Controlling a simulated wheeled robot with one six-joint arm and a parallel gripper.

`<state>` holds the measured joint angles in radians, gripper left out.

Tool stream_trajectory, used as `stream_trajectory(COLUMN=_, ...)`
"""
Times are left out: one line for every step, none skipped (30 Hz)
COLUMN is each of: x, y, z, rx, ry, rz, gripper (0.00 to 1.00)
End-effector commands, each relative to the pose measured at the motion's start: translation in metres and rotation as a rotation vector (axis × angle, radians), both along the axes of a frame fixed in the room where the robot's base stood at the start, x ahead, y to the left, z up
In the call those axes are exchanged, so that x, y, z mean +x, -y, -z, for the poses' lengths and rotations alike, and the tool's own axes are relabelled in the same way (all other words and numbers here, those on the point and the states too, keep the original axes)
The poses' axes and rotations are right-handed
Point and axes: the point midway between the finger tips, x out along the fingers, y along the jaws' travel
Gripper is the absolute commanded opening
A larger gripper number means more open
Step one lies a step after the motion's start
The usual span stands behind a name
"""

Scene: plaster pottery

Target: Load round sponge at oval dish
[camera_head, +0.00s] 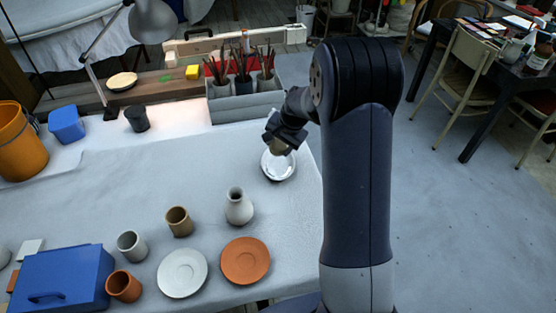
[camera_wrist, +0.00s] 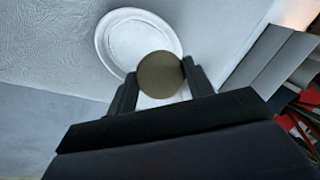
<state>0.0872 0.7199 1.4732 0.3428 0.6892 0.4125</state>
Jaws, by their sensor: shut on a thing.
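My gripper (camera_head: 281,142) is shut on the round sponge, a small olive-tan disc. The round sponge (camera_wrist: 161,75) sits between both fingers in the wrist view; in the head view only a bit of it (camera_head: 277,148) shows under the dark jaws. The white oval dish (camera_head: 279,176) lies on the table below my gripper. In the wrist view the dish (camera_wrist: 117,38) shows behind the sponge, which covers part of its rim. The sponge overlaps the dish in both views; I cannot tell whether they touch.
A grey caddy (camera_head: 245,108) with brushes stands behind the dish; it also shows at right in the wrist view. A white vase (camera_head: 239,207), an orange plate (camera_head: 245,261), a pale plate (camera_head: 182,273) and several cups stand nearer.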

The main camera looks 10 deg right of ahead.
Motion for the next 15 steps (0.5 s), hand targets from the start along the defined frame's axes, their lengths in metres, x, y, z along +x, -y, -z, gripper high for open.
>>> stream_trajectory(x=0.0, y=0.0, z=0.0, rx=0.0, ry=0.0, rz=0.0, gripper=0.31)
stream_trajectory(x=0.0, y=0.0, z=0.0, rx=0.0, ry=0.0, rz=0.0, gripper=0.31)
stream_trajectory(x=0.0, y=0.0, z=0.0, rx=0.0, ry=0.0, rz=0.0, gripper=0.31)
stream_trajectory(x=0.0, y=0.0, z=0.0, rx=0.0, ry=0.0, rz=0.0, gripper=0.31)
stream_trajectory(x=0.0, y=0.0, z=-0.001, rx=0.0, ry=0.0, rz=0.0, gripper=0.31)
stream_trajectory(x=0.0, y=0.0, z=-0.002, rx=0.0, ry=0.0, rz=0.0, gripper=0.31)
stream_trajectory(x=0.0, y=0.0, z=-0.003, rx=0.0, ry=0.0, rz=0.0, gripper=0.31)
stream_trajectory(x=0.0, y=0.0, z=-0.005, rx=0.0, ry=0.0, rz=0.0, gripper=0.31)
stream_trajectory(x=0.0, y=0.0, z=-0.008, rx=0.0, ry=0.0, rz=0.0, gripper=0.31)
stream_trajectory(x=0.0, y=0.0, z=-0.01, rx=0.001, ry=0.001, rz=0.0, gripper=0.31)
stream_trajectory(x=0.0, y=0.0, z=-0.013, rx=0.001, ry=0.001, rz=0.0, gripper=0.31)
stream_trajectory(x=0.0, y=0.0, z=-0.018, rx=0.001, ry=0.001, rz=0.0, gripper=0.31)
stream_trajectory(x=0.0, y=0.0, z=-0.021, rx=0.001, ry=0.001, rz=0.0, gripper=0.31)
stream_trajectory(x=0.0, y=0.0, z=-0.024, rx=0.0, ry=0.001, rz=0.0, gripper=0.31)
stream_trajectory(x=0.0, y=0.0, z=-0.028, rx=0.0, ry=0.001, rz=0.0, gripper=0.31)
